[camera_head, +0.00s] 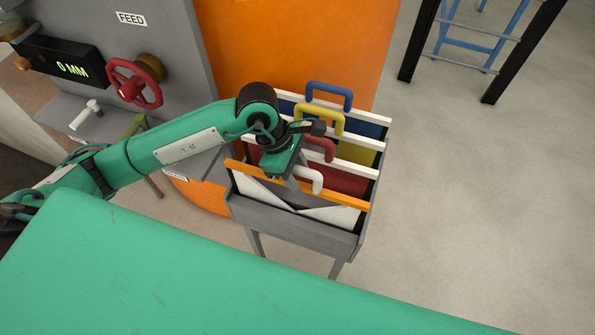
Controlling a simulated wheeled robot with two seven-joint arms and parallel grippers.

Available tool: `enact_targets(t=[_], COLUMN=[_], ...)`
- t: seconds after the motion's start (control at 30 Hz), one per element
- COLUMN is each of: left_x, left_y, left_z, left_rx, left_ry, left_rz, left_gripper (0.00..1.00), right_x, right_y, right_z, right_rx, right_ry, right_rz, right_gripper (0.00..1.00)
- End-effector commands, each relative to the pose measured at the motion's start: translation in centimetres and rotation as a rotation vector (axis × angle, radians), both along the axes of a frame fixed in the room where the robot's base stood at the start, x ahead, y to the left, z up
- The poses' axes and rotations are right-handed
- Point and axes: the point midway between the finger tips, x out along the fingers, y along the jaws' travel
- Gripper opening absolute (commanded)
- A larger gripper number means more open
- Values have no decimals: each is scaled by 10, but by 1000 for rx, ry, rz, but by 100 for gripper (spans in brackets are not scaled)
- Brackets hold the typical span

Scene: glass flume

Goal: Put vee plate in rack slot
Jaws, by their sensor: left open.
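The vee plate (333,215) is a white plate with a V-shaped notch, standing at the front of the grey rack (290,225). An orange bar (345,201) runs along its top, with a white handle (312,174) above the bar. My left gripper (294,182) is open, pointing down beside the left part of the white handle. The gripper body hides part of the bar and the plates behind. I cannot tell whether the fingers touch the handle or how deep the plate sits in its slot. My right gripper is not in view.
Behind it in the rack stand plates with a red handle (322,148), a yellow handle (322,117) and a blue handle (330,92). A grey panel with a red handwheel (134,86) is at upper left.

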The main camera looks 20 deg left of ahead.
Motion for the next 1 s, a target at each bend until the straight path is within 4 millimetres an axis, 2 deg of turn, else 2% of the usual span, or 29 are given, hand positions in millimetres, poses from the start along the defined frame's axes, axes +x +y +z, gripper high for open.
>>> enact_targets(t=[0.03,0.17,0.4,0.6,0.8,1.0], left_x=[0,2,3,3,2,2], left_y=[0,8,29,41,46,46], left_z=[4,18,68,98,112,113], left_rx=[0,0,1,0,0,0], left_ry=[0,-6,-7,-4,-1,0], left_rz=[0,2,1,1,0,0], left_gripper=[41,41,41,41,41,41], right_x=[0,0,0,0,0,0], right_y=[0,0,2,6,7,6], right_z=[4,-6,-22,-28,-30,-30], right_rx=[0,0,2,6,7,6], right_ry=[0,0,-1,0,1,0], right_rz=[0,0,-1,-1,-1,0], right_gripper=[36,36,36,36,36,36])
